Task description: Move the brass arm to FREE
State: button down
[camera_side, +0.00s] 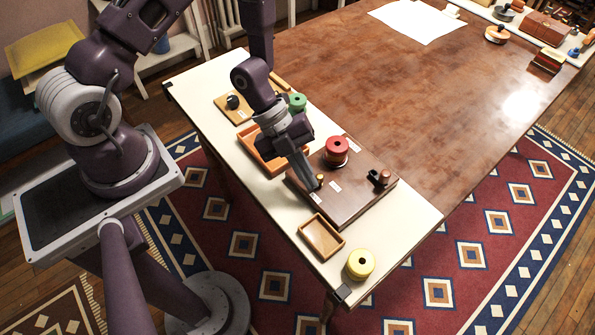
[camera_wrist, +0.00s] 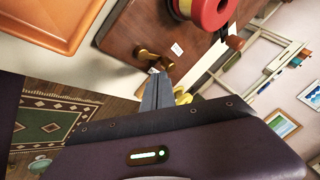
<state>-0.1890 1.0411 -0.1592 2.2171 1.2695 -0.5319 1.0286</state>
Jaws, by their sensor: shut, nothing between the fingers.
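The brass arm (camera_wrist: 146,56) is a small brass lever with a rounded knob on the brown wooden box (camera_wrist: 125,35). In the side view its brass end (camera_side: 320,178) shows beside my fingertips, with the rest hidden behind them. My gripper (camera_side: 314,187) points down at the box's left part; its fingers are shut and empty. In the wrist view the fingertips (camera_wrist: 159,76) are close to the lever's lower end; I cannot tell whether they touch. White labels (camera_side: 335,187) lie on the box top, one also in the wrist view (camera_wrist: 177,49); their lettering is unreadable.
A red spool (camera_side: 337,146) and a dark-and-red fitting (camera_side: 379,177) stand on the box. An orange tray (camera_side: 262,160), a small wooden tray (camera_side: 321,237) and a yellow spool (camera_side: 360,264) are close around it. The brown tabletop (camera_side: 430,95) beyond is mostly clear.

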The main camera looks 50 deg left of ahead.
dwell(0.6)
jog(key=shift+s+a, duration=0.1)
jog(key=shift+a, duration=0.7)
jog(key=s, duration=0.3)
jog(key=s+a+r, duration=0.1)
jog(key=shift+s, duration=0.2)
jog(key=s+a+r, duration=0.3)
jog(key=a+r, duration=0.1)
jog(key=r, duration=0.3)
jog(key=shift+s, duration=0.4)
jog(key=shift+w, duration=0.1)
